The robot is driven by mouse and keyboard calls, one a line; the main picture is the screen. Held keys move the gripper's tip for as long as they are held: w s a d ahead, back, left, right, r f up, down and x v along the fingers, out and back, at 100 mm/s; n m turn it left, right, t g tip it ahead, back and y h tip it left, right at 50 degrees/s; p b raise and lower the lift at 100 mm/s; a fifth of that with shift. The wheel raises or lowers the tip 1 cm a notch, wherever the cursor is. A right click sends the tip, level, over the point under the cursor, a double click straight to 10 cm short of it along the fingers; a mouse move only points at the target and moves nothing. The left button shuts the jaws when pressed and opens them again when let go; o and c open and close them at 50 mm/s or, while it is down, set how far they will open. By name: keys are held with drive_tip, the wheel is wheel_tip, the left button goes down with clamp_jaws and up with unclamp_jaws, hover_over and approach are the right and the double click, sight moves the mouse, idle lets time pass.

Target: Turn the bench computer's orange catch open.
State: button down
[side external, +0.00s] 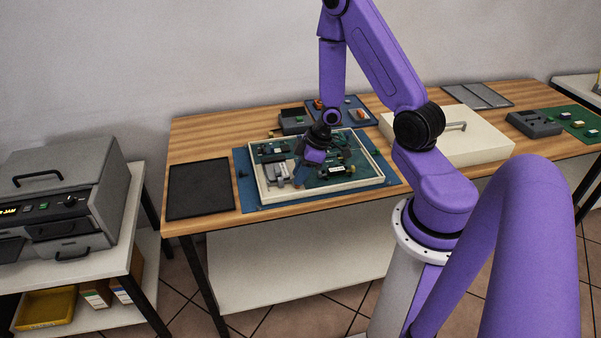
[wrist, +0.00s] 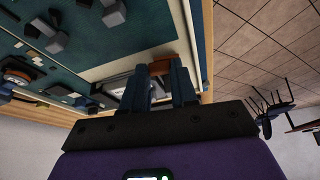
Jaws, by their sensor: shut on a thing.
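The bench computer (side external: 335,186) is a shallow, cream-rimmed open case with green boards and grey and dark parts inside. It lies on a blue mat on the wooden bench. My gripper (side external: 301,178) reaches down into the front part of the case in the side external view. In the wrist view, the dark blue fingers of my gripper (wrist: 163,80) are closed around the orange catch (wrist: 159,67), close to the case's pale rim. The fingers cover part of the catch, so its exact angle is unclear. The side external view does not show the catch.
A black mat (side external: 198,188) lies bare to the left. A dark grey box (side external: 294,121) and a blue tray with small orange parts (side external: 355,113) stand behind the case. A cream panel with a handle (side external: 475,145) lies to the right.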

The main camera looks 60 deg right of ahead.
drive_tip(key=shift+w+n, duration=0.15)
drive_tip(key=shift+n, duration=0.15)
idle(0.4)
drive_tip(key=c, duration=0.9)
unclamp_jaws()
drive_tip(key=shift+v, duration=8.8)
drive_tip(key=shift+d+f, duration=0.1)
drive_tip(key=shift+d, duration=0.05)
